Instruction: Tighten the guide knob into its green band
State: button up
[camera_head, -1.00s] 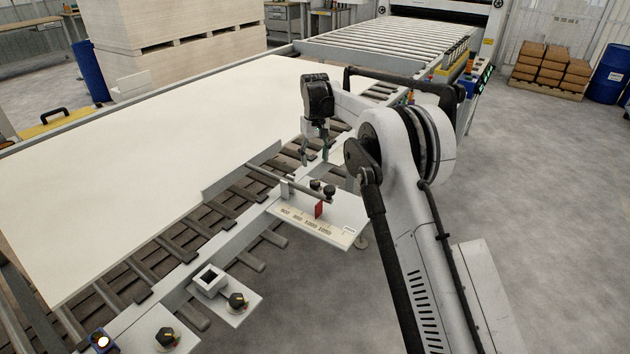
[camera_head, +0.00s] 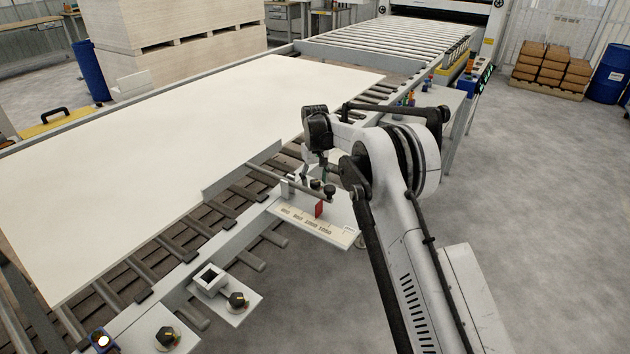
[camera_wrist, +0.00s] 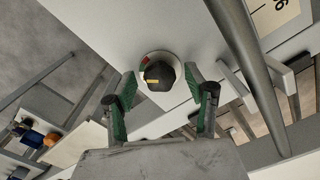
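The black guide knob (camera_wrist: 160,76) shows from above in the wrist view, with a yellow mark on it. It sits on a pale round dial that has a red patch and a green band (camera_wrist: 143,67) at its upper left. The yellow mark is at the knob's lower left, apart from the green. My gripper (camera_wrist: 162,95) is open, with one green-padded finger on each side of the knob and a visible gap to it. In the head view my gripper (camera_head: 315,178) is low over the guide plate (camera_head: 343,212), and the knob there is partly hidden by it.
A metal guide rod (camera_wrist: 248,65) passes close to the right finger in the wrist view. A red pointer (camera_head: 319,209) stands above the plate's scale. A large white panel (camera_head: 150,150) lies on the rollers. Other knobs (camera_head: 237,300) are at the front.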

aim_at(315, 182)
jog(key=c, duration=1)
jog(key=shift+f+m+b, duration=0.15)
jog(key=shift+m+b, duration=0.45)
jog(key=shift+b, duration=0.1)
jog(key=shift+c, duration=0.2)
jog(key=shift+m, duration=0.5)
jog(key=o, duration=1.1)
jog(key=shift+o, duration=0.2)
jog(key=shift+r, duration=0.25)
notch_tip(315, 182, up, 12)
jog(key=shift+f, duration=0.1)
